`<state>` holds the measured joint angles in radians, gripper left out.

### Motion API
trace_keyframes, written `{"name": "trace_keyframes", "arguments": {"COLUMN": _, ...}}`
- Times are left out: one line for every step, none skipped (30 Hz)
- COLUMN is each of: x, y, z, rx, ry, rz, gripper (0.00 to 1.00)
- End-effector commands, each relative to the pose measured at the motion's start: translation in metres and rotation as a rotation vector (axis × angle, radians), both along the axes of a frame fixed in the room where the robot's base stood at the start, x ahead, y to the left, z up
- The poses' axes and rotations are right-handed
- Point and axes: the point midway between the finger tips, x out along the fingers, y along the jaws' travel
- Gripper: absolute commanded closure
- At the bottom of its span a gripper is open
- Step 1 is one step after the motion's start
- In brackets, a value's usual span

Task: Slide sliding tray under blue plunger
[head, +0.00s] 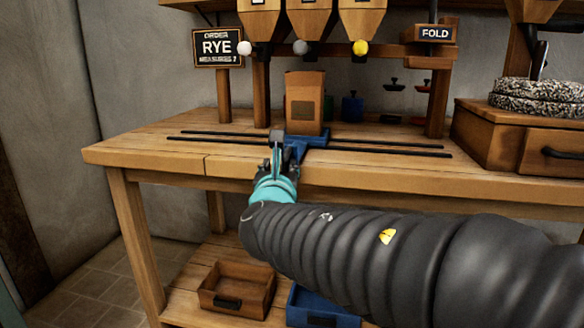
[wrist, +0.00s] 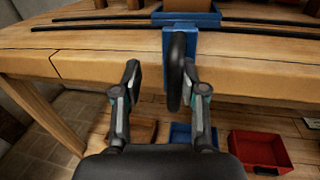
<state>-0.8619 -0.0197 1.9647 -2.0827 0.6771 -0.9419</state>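The blue sliding tray (head: 312,141) sits on two dark rails, carrying a brown paper bag (head: 305,100). In the wrist view, the tray's blue front (wrist: 190,19) has a black upright handle (wrist: 176,72). My gripper (head: 280,160) is at the tray's front; in the wrist view my gripper (wrist: 160,72) is open. The handle appears between the fingers, nearer the right one; I cannot tell whether they touch. Above hang a white knob (head: 245,48), a grey knob (head: 300,47) and a yellow knob (head: 360,47). I cannot make out a clearly blue plunger.
Dark rails (head: 390,147) run left and right along the wooden bench (head: 140,150). Behind them stand a blue container (head: 352,108) and the post with the FOLD sign (head: 435,33). Millstones (head: 540,95) stand at right. The order sign (head: 217,47) reads RYE.

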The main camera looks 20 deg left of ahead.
Motion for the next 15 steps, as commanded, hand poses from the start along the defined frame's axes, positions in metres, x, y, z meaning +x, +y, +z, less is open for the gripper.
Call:
{"name": "trace_keyframes", "arguments": {"x": 0.0, "y": 0.003, "z": 0.0, "rx": 0.0, "ry": 0.0, "rz": -0.001, "gripper": 0.6}}
{"name": "trace_keyframes", "arguments": {"x": 0.0, "y": 0.003, "z": 0.0, "rx": 0.0, "ry": 0.0, "rz": 0.0, "gripper": 0.6}}
{"name": "trace_keyframes", "arguments": {"x": 0.0, "y": 0.002, "z": 0.0, "rx": 0.0, "ry": 0.0, "rz": 0.0, "gripper": 0.6}}
{"name": "trace_keyframes", "arguments": {"x": -0.001, "y": 0.002, "z": 0.0, "rx": 0.0, "ry": 0.0, "rz": 0.001, "gripper": 0.6}}
{"name": "trace_keyframes", "arguments": {"x": -0.002, "y": 0.001, "z": 0.0, "rx": 0.0, "ry": 0.0, "rz": 0.001, "gripper": 0.6}}
{"name": "trace_keyframes", "arguments": {"x": -0.004, "y": 0.0, "z": 0.0, "rx": 0.0, "ry": 0.0, "rz": 0.001, "gripper": 0.6}}
{"name": "trace_keyframes", "arguments": {"x": -0.006, "y": 0.0, "z": 0.0, "rx": 0.0, "ry": 0.0, "rz": 0.002, "gripper": 0.6}}
{"name": "trace_keyframes", "arguments": {"x": -0.008, "y": -0.001, "z": 0.0, "rx": 0.0, "ry": 0.0, "rz": 0.002, "gripper": 0.6}}
{"name": "trace_keyframes", "arguments": {"x": -0.01, "y": -0.002, "z": 0.0, "rx": 0.0, "ry": -0.001, "rz": 0.002, "gripper": 0.6}}
{"name": "trace_keyframes", "arguments": {"x": -0.012, "y": -0.003, "z": 0.0, "rx": 0.0, "ry": -0.001, "rz": 0.002, "gripper": 0.6}}
{"name": "trace_keyframes", "arguments": {"x": -0.014, "y": -0.003, "z": 0.0, "rx": 0.001, "ry": -0.001, "rz": 0.001, "gripper": 0.6}}
{"name": "trace_keyframes", "arguments": {"x": -0.016, "y": -0.004, "z": 0.0, "rx": 0.001, "ry": -0.001, "rz": 0.001, "gripper": 0.6}}
{"name": "trace_keyframes", "arguments": {"x": -0.018, "y": -0.005, "z": 0.0, "rx": 0.001, "ry": -0.001, "rz": 0.001, "gripper": 0.6}}
{"name": "trace_keyframes", "arguments": {"x": -0.02, "y": -0.005, "z": 0.0, "rx": 0.001, "ry": 0.0, "rz": 0.001, "gripper": 0.6}}
{"name": "trace_keyframes", "arguments": {"x": -0.022, "y": -0.006, "z": 0.0, "rx": 0.001, "ry": 0.0, "rz": 0.001, "gripper": 0.6}}
